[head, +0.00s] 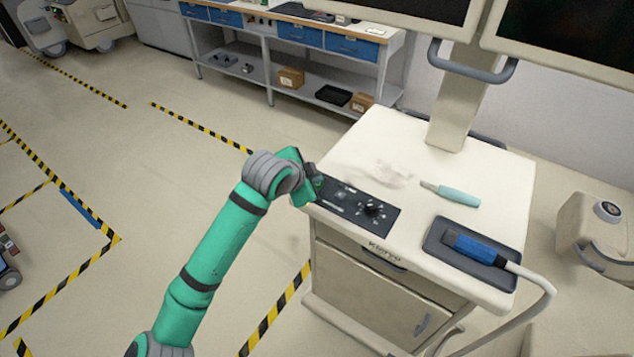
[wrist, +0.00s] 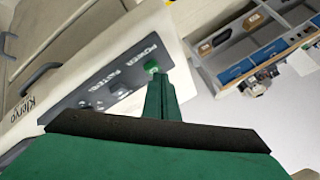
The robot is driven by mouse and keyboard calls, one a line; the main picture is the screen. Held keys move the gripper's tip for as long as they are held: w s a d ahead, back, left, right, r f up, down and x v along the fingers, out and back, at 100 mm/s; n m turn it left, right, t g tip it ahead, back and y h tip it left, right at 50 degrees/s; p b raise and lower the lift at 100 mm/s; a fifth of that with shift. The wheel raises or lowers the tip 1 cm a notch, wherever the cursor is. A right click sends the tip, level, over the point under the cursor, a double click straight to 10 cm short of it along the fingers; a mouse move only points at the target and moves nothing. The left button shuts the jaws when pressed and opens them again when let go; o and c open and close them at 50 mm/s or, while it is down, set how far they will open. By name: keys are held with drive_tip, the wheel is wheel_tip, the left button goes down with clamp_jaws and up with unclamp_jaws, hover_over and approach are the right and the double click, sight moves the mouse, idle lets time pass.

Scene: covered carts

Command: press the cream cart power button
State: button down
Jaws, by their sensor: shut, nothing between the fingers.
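The cream cart (head: 410,135) stands at the right in the head view, with a dark control panel (head: 382,221) along its near left top edge. In the wrist view the panel (wrist: 98,93) carries the labels POWER and FILTERS. The green power button (wrist: 151,65) sits by the word POWER. My gripper (wrist: 157,76) is shut and empty, its tips right at the button; I cannot tell whether they touch. In the head view my gripper (head: 317,188) is over the panel's left end, and the button cannot be made out there.
A black knob (head: 373,207) stands on the panel. A teal-handled tool (head: 455,194) and a dark tray (head: 500,275) with a blue corded probe (head: 475,248) lie on the cart top. Monitors (head: 560,45) rise behind. A workbench (head: 300,45) stands at the back; floor at left is open.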

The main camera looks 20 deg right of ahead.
drive_tip(key=shift+r, duration=0.45)
drive_tip(key=shift+r, duration=3)
